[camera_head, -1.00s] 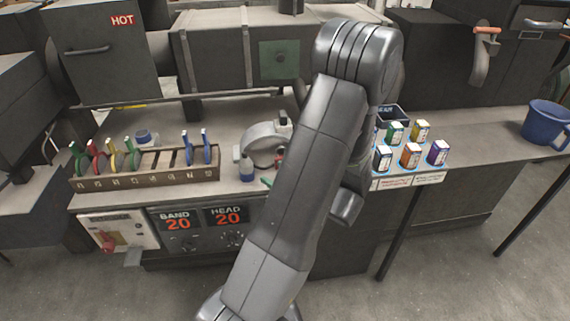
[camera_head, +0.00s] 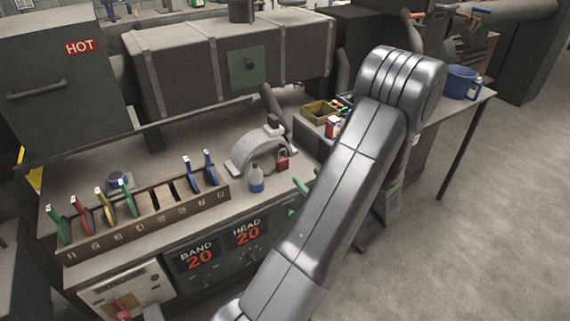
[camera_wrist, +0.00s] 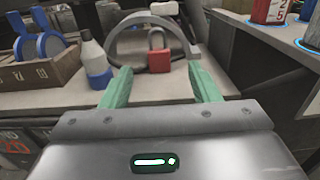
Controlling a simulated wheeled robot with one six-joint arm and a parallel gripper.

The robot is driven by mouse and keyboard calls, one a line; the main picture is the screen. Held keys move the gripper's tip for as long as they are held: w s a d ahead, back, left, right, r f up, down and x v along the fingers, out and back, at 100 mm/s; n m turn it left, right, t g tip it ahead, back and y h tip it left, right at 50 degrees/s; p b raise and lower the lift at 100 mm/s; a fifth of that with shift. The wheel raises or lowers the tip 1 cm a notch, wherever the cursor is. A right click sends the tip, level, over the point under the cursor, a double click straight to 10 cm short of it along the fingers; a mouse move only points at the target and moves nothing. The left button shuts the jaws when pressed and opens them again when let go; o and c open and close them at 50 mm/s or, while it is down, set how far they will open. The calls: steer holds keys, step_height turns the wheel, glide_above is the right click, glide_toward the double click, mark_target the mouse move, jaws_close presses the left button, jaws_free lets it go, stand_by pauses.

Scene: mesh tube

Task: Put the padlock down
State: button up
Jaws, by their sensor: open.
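The red padlock (camera_head: 282,161) stands upright on the bench beside a grey arched metal piece (camera_head: 258,150). In the wrist view the padlock (camera_wrist: 158,61) shows its grey shackle upward, in front of the arch (camera_wrist: 122,40). My gripper (camera_wrist: 161,84) is open, its two green fingers spread apart. The padlock appears beyond the fingertips, in line with the gap, and nothing is held. In the head view the green fingers of my gripper (camera_head: 299,200) show at the bench's front edge, partly hidden by my arm.
A white and blue bottle (camera_head: 256,178) stands left of the padlock. A slotted wooden rack (camera_head: 150,220) with coloured tools lies further left. Small boxes (camera_head: 332,127) and a blue mug (camera_head: 462,82) are to the right. Open floor lies at the right.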

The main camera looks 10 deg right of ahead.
steer(key=p, duration=0.1)
glide_toward(283, 154)
steer(key=x, duration=0.3)
steer(key=shift+w+d, duration=0.1)
steer(key=shift+a+p+x, duration=0.2)
steer(key=shift+p+x, duration=0.65)
steer(key=shift+x, duration=2.05)
steer(key=shift+f, duration=0.1)
steer(key=c, duration=1.2)
